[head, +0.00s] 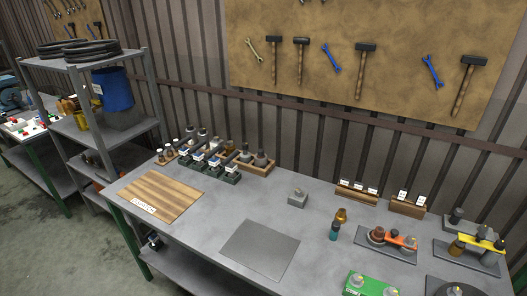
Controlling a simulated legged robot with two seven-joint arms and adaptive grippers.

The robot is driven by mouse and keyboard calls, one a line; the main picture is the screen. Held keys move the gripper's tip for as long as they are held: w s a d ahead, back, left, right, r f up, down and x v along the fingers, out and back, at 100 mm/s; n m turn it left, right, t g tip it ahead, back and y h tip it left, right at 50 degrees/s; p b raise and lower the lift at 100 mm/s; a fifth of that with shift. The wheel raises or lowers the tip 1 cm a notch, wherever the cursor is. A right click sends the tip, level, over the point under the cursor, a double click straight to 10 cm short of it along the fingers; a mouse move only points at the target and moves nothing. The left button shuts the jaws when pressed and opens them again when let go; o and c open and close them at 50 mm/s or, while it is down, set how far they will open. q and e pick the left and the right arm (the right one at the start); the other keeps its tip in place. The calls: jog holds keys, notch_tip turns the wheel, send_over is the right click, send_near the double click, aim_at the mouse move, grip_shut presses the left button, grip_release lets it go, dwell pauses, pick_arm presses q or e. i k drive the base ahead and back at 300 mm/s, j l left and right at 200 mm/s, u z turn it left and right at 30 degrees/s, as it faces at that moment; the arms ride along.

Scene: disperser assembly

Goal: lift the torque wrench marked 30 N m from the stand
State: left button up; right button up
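No torque wrench can be made out for certain, and no 30 N m marking is legible. A row of dark blocks with small white labels (211,163) stands at the back left of the bench; the labels are too small to read. Two low wooden racks with white cards, one left (357,194) and one right (407,207), stand at the back right; their marks are also unreadable. I cannot tell which of these, if any, is the stand. Neither of my grippers is in view.
The grey bench (225,212) holds a striped wooden board (158,193), a grey mat (261,250), a small grey block (297,200), a teal bottle (334,232), orange-topped parts (393,238), yellow-topped parts (482,237) and a green plate (370,286). The bench middle is mostly clear.

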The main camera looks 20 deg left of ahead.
aim_at(199, 156)
jog(key=j+z, duration=0.35)
jog(key=j, duration=0.15)
jog(key=j+z, duration=0.3)
jog(key=j, duration=0.2)
jog(key=j+z, duration=0.35)
jog(key=j, duration=0.2)
jog(key=k+j+z, duration=0.1)
jog(key=j+z, duration=0.2)
jog(key=j, duration=0.15)
jog(key=k+j+z, duration=0.15)
jog(key=j+z, duration=0.2)
jog(key=j, duration=0.15)
